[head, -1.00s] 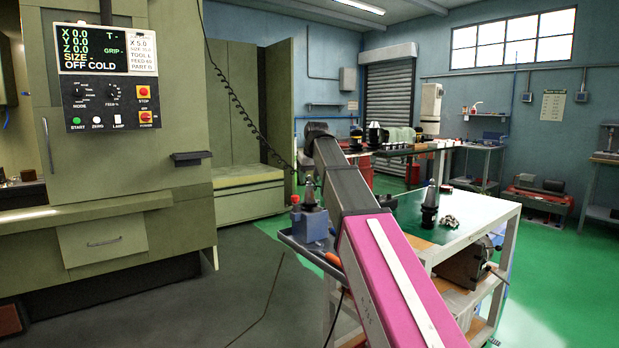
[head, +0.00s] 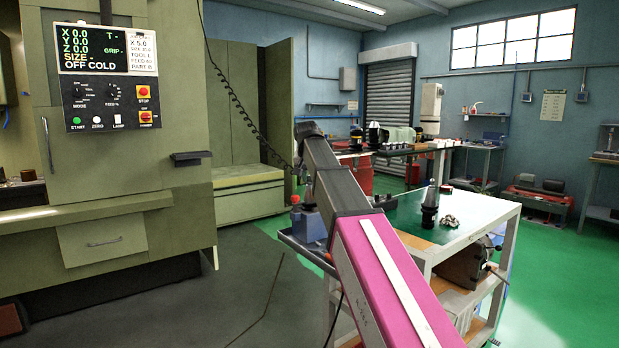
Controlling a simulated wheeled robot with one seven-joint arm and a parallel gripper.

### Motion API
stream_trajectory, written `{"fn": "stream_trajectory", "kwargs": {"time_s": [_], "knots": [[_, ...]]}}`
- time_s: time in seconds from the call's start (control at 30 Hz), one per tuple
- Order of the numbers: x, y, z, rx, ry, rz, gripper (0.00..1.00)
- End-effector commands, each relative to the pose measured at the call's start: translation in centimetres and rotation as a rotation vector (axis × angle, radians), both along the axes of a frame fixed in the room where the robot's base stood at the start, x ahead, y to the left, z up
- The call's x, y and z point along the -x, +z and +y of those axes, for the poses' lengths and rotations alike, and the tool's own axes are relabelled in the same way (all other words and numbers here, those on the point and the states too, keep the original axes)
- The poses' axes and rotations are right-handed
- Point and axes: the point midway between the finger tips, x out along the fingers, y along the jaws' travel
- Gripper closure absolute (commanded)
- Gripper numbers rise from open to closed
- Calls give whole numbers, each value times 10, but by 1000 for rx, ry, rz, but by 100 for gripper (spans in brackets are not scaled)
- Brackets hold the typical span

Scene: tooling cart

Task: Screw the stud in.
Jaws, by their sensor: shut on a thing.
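A dark tool holder with a grey taper (head: 308,190) stands upright in a blue holding block (head: 309,224) at the left end of the tooling cart, just left of my arm. A second tool holder (head: 430,206) stands upright on the cart's green top. Small shiny metal pieces (head: 449,221) lie beside it. My arm reaches from the bottom right up to its dark joint above the blue block. My gripper cannot be made out. I cannot pick out the stud at this size, nor tell how it sits against the tool holder.
The cart's white frame (head: 490,250) carries a dark machine part (head: 466,267) on its lower shelf. A green machine with a control panel (head: 107,92) fills the left. A bench (head: 440,148) stands behind the cart. The floor between machine and cart is clear.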

Motion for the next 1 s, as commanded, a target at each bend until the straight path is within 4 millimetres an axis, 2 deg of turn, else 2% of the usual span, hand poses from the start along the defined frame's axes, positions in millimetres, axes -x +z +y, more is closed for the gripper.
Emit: {"fn": "stream_trajectory", "kwargs": {"time_s": [0.23, 0.53, 0.7, 1.0], "knots": [[0, 0, 0, 1, -35, 1, 100], [-1, 0, 1, 1, -378, 1, 100], [-1, 0, 0, 1, -506, 1, 100], [0, 0, 0, 0, -522, 1, 100]]}}
